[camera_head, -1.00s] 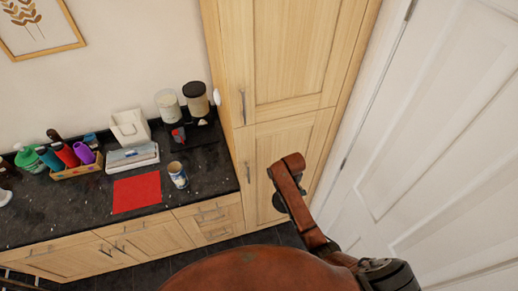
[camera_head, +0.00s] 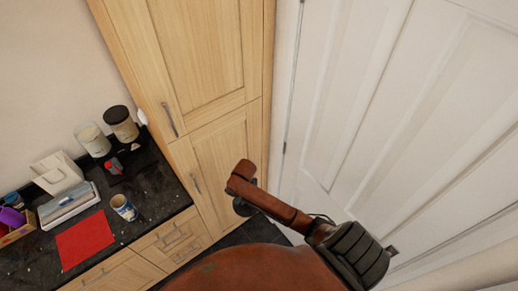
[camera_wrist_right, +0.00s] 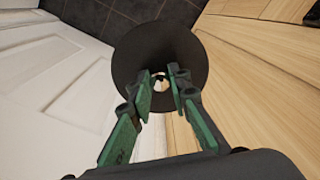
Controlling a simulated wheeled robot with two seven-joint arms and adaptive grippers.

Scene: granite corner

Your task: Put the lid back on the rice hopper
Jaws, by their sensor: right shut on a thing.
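The rice hopper (camera_head: 92,140) seems to be the clear cylinder with pale contents and no dark lid, on the worktop at the left of the head view. A dark-capped twin (camera_head: 121,124) stands beside it. In the right wrist view a black round lid (camera_wrist_right: 135,50) lies at the fingertips of my right gripper (camera_wrist_right: 160,84). The green-padded fingers are shut on its middle and hold it in the air above the floor. In the head view my right arm's end is before the tall cupboard, well right of the hopper, and hides most of the gripper. My left gripper is not in view.
The black worktop (camera_head: 150,195) holds a mug (camera_head: 123,207), a red mat (camera_head: 85,241), a white box (camera_head: 57,172) and a tissue-box-like container (camera_head: 68,204). The tall wooden cupboard (camera_head: 215,150) borders it on the right. A white door (camera_head: 400,110) stands farther right.

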